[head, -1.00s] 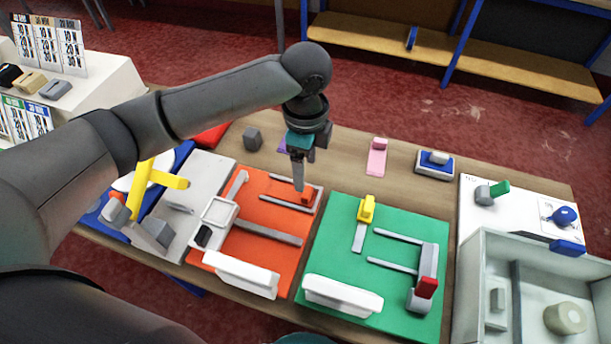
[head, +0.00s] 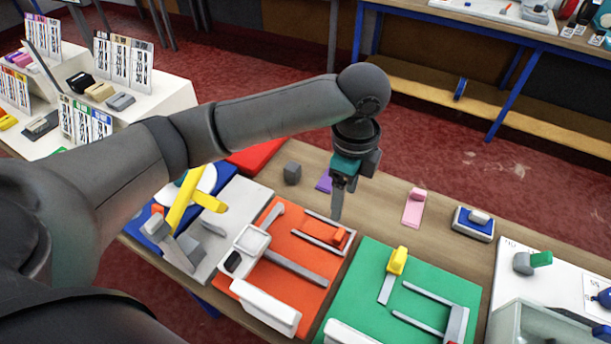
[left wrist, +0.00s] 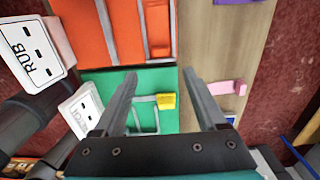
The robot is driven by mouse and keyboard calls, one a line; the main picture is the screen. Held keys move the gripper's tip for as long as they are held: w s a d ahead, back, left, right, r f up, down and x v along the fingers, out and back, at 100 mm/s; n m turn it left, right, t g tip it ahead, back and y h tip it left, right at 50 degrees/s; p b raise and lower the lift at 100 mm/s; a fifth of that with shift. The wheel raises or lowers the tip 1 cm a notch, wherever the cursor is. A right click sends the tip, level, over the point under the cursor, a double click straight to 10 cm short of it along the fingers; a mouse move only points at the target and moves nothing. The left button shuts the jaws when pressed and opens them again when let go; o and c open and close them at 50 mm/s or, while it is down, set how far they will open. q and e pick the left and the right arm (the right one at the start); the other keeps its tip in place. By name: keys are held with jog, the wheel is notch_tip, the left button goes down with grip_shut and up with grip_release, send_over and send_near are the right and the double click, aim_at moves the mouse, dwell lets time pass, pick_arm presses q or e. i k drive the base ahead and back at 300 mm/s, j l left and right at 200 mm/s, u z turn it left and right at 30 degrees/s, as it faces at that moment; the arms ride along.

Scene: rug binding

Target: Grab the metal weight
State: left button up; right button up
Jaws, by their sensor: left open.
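A dark grey block (head: 292,173), which looks like the metal weight, stands on the wooden table behind the orange board, near the table's far edge. My left gripper (head: 337,212) points down above the back right part of the orange board, to the right of the grey block and apart from it. Its two fingers are spread and empty in the left wrist view (left wrist: 159,74). The grey block does not show in the left wrist view. My right gripper is not in view.
The orange board (head: 290,285) has rails and an orange block (head: 340,237). A green board (head: 365,275) with a yellow clamp (head: 397,262) lies to its right. A purple piece (head: 324,183) and a pink piece (head: 415,207) lie behind. Bare table surrounds the grey block.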

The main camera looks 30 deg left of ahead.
aim_at(292, 170)
jog(key=j+z, duration=0.45)
jog(key=j, duration=0.35)
jog(key=k+j+z, duration=0.1)
jog(key=j+z, duration=0.4)
jog(key=j, duration=0.25)
